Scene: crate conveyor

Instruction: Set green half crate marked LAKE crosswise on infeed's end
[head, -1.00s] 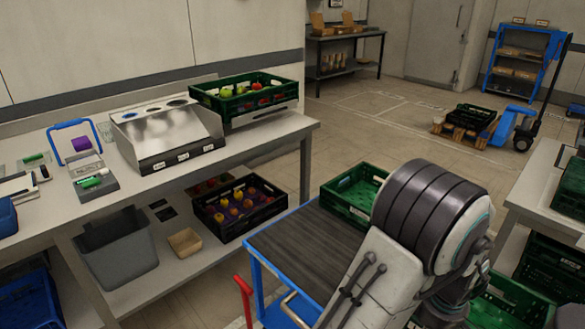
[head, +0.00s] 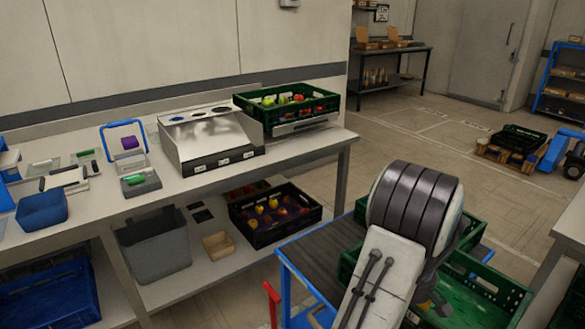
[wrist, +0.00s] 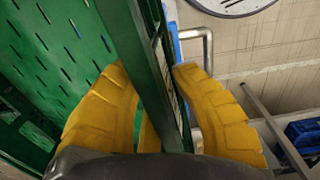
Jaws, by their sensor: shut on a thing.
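My gripper (wrist: 150,72) has its two yellow fingers shut on the upright wall of a green crate (wrist: 60,50), one finger on each side. In the head view the held green crate (head: 490,292) shows at the lower right, partly behind my arm; no marking on it can be read. The conveyor (head: 318,252) has a dark belt and a blue frame and lies left of my arm. Another green crate (head: 471,234) shows behind my arm at the belt's far end. Whether the held crate touches the belt cannot be told.
A long bench (head: 200,185) stands at the left, with a green crate of produce (head: 285,118) on its scale and a black crate (head: 275,232) on its lower shelf. A red handle (head: 271,300) sticks up by the conveyor. Another table (head: 568,225) stands at the right.

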